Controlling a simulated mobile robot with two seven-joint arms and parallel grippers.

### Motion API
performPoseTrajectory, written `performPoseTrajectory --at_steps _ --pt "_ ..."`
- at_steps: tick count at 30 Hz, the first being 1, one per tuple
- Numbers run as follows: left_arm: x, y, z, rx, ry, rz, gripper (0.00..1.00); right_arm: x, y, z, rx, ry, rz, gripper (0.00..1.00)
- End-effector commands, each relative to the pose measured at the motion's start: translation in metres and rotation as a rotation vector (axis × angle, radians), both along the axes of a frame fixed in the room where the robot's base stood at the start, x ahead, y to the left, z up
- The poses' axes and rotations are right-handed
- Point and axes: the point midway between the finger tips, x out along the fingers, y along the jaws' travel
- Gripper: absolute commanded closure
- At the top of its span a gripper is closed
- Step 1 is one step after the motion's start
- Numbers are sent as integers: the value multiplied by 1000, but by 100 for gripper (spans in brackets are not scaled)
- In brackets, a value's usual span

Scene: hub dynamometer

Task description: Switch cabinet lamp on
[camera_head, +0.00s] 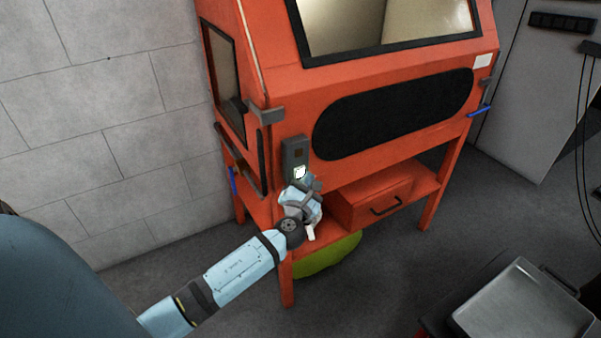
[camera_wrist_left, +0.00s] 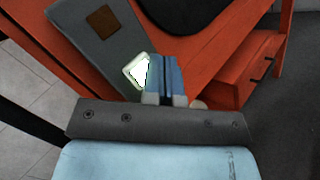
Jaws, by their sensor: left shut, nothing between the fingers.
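The orange cabinet (camera_head: 300,100) stands against the wall, with a dark window on top and a black oval panel on its front. A grey switch box (camera_head: 295,152) is mounted at its front left corner; it also shows in the left wrist view (camera_wrist_left: 92,45). The box has a brown square at the top and a lit white rocker switch (camera_wrist_left: 137,71) below. My left gripper (camera_head: 302,178) is shut and empty, its fingertips at the lit switch. In the left wrist view the blue fingers (camera_wrist_left: 166,72) overlap the switch's right edge; I cannot tell whether they touch it. My right gripper is not in view.
An orange drawer (camera_head: 372,199) with a black handle sits on the cabinet's lower shelf. A green round object (camera_head: 330,258) is under it. A metal tray (camera_head: 525,305) stands at the lower right. Grey floor is clear between them.

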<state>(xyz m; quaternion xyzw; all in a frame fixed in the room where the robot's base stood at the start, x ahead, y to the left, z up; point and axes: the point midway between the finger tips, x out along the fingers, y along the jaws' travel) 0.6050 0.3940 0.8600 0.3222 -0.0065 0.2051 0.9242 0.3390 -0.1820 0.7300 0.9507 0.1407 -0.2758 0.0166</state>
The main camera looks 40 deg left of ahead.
Motion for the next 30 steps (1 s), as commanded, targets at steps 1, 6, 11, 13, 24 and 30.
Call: performPoseTrajectory --at_steps 1,6,11,13,24,30 --pt "0 -1 0 0 0 0 100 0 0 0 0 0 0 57" --pt "0 0 0 1 0 0 100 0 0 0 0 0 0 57" --pt "-3 -7 1 0 1 -1 100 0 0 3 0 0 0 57" --pt "-5 -14 1 0 1 -1 100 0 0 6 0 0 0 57" --pt "-20 -47 1 1 1 -1 100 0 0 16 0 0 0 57" --pt "-23 -56 0 1 0 0 100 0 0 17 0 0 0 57"
